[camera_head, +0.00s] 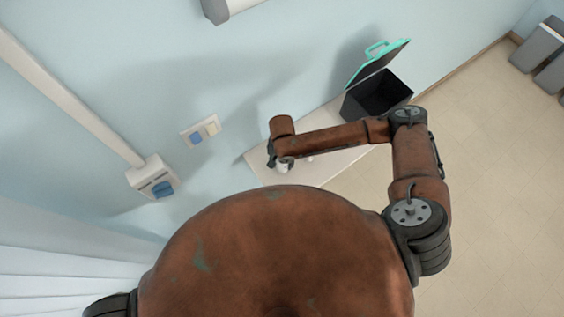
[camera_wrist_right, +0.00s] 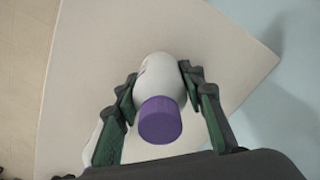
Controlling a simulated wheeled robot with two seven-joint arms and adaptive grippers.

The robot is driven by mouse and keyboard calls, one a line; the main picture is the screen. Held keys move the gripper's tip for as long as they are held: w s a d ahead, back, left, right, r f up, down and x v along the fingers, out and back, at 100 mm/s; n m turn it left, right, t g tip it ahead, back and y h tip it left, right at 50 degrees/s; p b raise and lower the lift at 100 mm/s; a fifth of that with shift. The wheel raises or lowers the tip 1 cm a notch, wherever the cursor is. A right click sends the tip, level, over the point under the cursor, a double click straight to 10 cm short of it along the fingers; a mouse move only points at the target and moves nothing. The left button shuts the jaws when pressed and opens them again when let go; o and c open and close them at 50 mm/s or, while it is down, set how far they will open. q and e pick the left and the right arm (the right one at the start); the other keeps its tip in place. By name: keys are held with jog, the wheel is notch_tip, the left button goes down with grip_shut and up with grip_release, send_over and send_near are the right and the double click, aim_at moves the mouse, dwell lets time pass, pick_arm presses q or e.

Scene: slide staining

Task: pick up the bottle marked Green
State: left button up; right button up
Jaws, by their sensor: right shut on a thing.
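A white bottle with a purple cap (camera_wrist_right: 160,120) stands between the fingers of my right gripper (camera_wrist_right: 162,108) in the right wrist view. The fingers are shut on its sides. Its label is turned mostly out of sight, so I cannot read a name on it. In the head view my right gripper (camera_head: 279,161) is at the left end of the white shelf, with a small white part of the bottle (camera_head: 283,167) showing below it. My left gripper is not in view.
The white shelf (camera_head: 334,165) runs along the pale blue wall. A black bin (camera_head: 376,95) with a raised green-edged lid stands at its far end. Wall sockets (camera_head: 201,130) are left of the shelf. Grey bins (camera_head: 540,48) stand at the far right.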

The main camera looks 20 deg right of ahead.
jog(key=c, duration=0.5)
jog(key=shift+r, duration=0.1)
jog(key=shift+c, duration=0.2)
